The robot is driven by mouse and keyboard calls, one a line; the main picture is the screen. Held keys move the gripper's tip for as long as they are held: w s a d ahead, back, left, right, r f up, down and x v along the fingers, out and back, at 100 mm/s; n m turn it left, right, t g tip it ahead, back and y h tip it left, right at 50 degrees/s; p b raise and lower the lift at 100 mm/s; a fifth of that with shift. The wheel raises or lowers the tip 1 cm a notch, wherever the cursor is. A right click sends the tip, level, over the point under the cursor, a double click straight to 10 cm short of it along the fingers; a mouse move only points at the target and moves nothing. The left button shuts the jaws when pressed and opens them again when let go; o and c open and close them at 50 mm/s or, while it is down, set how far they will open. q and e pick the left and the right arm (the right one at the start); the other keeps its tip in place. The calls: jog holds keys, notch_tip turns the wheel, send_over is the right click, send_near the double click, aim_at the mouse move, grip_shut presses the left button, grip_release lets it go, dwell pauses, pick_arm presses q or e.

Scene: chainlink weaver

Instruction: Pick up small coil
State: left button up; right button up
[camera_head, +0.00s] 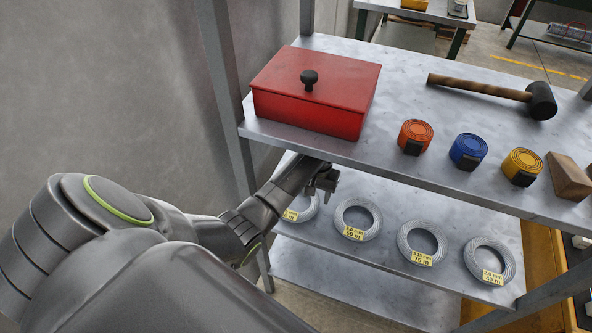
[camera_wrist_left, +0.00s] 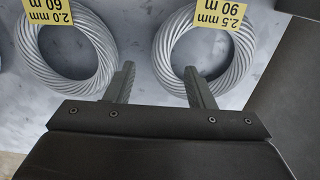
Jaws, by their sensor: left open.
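Several grey wire coils with yellow labels lie flat in a row on the middle shelf (camera_head: 390,200). The leftmost coil (camera_head: 312,209) is partly hidden by my left arm. To its right are a second coil (camera_head: 341,219), a third coil (camera_head: 404,245) and a fourth coil (camera_head: 508,262). My left gripper (camera_head: 325,188) is open and empty near the leftmost coils. In the left wrist view, my left gripper (camera_wrist_left: 158,70) has one finger over the ring of the "2.5 mm 90 m" coil (camera_wrist_left: 165,45) and the other between it and the "2.0 mm 60 m" coil (camera_wrist_left: 100,45).
The upper shelf (camera_head: 440,130) overhangs the coils. On it are a red lidded box (camera_head: 315,90), a mallet (camera_head: 480,87), orange (camera_head: 415,133), blue (camera_head: 468,148) and yellow (camera_head: 522,163) rolled straps, and a brown block (camera_head: 568,178). A shelf post (camera_head: 222,80) stands left.

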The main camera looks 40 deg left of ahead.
aim_at(315, 204)
pick_arm(q)
jog(key=shift+f, duration=2.3)
grip_shut()
jog(key=shift+w+r, duration=0.1)
jog(key=shift+w, duration=0.05)
